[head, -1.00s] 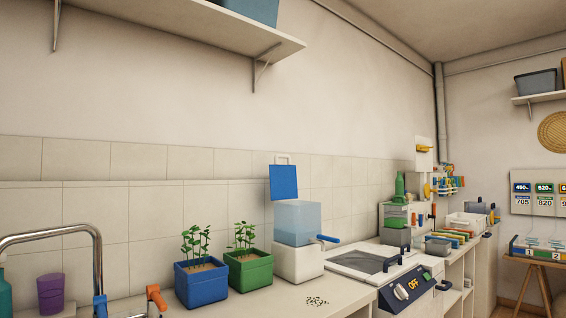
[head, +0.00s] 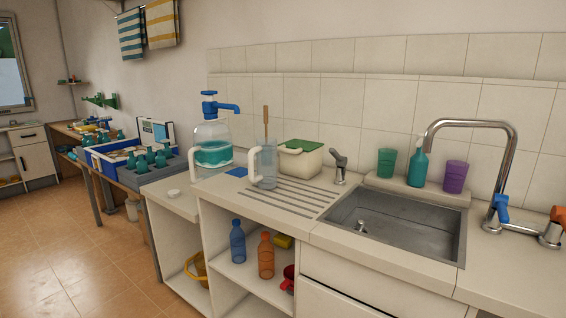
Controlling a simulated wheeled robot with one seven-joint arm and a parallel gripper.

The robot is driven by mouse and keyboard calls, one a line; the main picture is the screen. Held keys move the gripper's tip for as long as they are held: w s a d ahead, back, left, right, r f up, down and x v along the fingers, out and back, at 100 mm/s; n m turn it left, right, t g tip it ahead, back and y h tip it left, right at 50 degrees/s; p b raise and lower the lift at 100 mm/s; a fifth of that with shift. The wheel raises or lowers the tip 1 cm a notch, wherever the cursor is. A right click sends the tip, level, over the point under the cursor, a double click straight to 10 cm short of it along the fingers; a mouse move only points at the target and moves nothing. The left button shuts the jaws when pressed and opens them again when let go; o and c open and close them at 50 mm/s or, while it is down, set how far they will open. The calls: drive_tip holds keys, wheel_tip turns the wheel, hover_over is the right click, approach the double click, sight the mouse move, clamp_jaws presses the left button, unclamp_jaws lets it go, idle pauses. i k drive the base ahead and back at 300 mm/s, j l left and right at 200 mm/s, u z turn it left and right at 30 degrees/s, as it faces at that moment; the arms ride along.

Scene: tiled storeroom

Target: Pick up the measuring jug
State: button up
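What looks like the measuring jug (head: 268,166) stands upright on the ribbed drainboard left of the sink, in the head view. It is a clear, greyish, tall vessel with a pale handle on its left side. A wooden stick or spoon handle (head: 266,121) pokes up out of it. My gripper is not in view.
A bottle with a blue pump (head: 212,143) stands behind left of the jug, and a green-lidded pale tub (head: 300,158) close behind right. The sink (head: 385,230), with a tall tap (head: 497,160), lies to the right. Tiled floor (head: 70,245) is open at left.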

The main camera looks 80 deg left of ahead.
sight(265, 150)
drive_tip(key=u, duration=3.3)
drive_tip(key=i+j+z, duration=0.35)
drive_tip(key=j, duration=0.2)
drive_tip(key=i+j+z, duration=0.15)
drive_tip(key=j, duration=0.2)
drive_tip(key=i+j+z, duration=0.2)
drive_tip(key=i+j, duration=0.05)
drive_tip(key=j, duration=0.05)
